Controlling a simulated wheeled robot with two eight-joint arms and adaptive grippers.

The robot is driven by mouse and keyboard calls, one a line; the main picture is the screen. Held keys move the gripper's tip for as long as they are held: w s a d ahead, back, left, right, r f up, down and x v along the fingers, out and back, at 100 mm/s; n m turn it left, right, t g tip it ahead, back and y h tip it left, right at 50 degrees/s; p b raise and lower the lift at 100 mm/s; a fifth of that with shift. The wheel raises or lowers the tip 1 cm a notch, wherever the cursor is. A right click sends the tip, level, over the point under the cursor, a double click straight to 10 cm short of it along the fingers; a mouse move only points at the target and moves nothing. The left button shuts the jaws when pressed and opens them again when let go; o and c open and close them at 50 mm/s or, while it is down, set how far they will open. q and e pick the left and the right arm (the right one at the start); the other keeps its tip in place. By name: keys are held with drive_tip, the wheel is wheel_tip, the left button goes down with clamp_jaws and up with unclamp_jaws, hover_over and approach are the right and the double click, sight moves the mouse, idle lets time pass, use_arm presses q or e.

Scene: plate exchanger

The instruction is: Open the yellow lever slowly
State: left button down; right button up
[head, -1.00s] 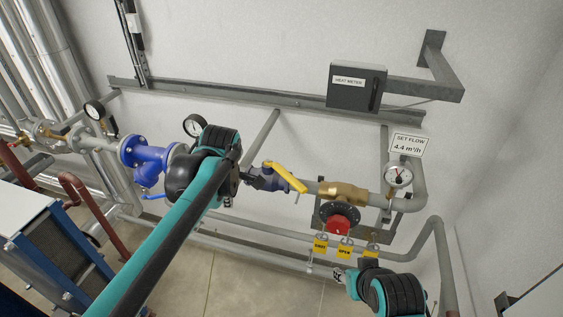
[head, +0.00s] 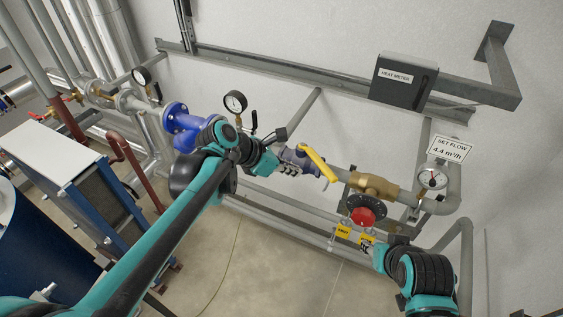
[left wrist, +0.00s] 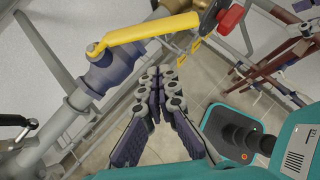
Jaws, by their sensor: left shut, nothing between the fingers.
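The yellow lever (head: 319,164) sits on a purple-grey valve in the grey pipe, left of a brass fitting. In the left wrist view, the lever (left wrist: 150,32) runs from its pivot toward upper right, at an angle to the pipe. My left gripper (head: 288,168) is beside the valve body, left of and below the lever in the head view. In the left wrist view its fingers (left wrist: 161,80) are together and empty, apart from the lever. My right gripper (head: 372,250) is near the hanging yellow tags; its fingers are not clear.
A red knob (head: 361,217) hangs under the brass fitting (head: 375,187), with yellow tags (head: 343,231) below. A gauge (head: 432,179) and a set-flow sign are at the right. A blue fitting (head: 183,122) and gauge (head: 235,102) stand left of the valve. A heat meter (head: 403,82) is above.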

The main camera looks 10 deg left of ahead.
sight(319, 168)
use_arm(q)
drive_tip(key=w+d, duration=0.1)
drive_tip(key=d, duration=0.1)
drive_tip(key=w+d+f+p, duration=0.1)
drive_tip(key=w+d, duration=0.1)
drive_tip(key=shift+d+f, duration=0.15)
drive_tip(key=shift+d, duration=0.05)
use_arm(e)
drive_tip(key=shift+r, duration=0.65)
use_arm(q)
drive_tip(key=shift+d+n, duration=0.4)
use_arm(e)
drive_tip(key=shift+w+a+f, duration=0.15)
drive_tip(key=shift+w+a, duration=0.05)
drive_tip(key=shift+a, duration=0.2)
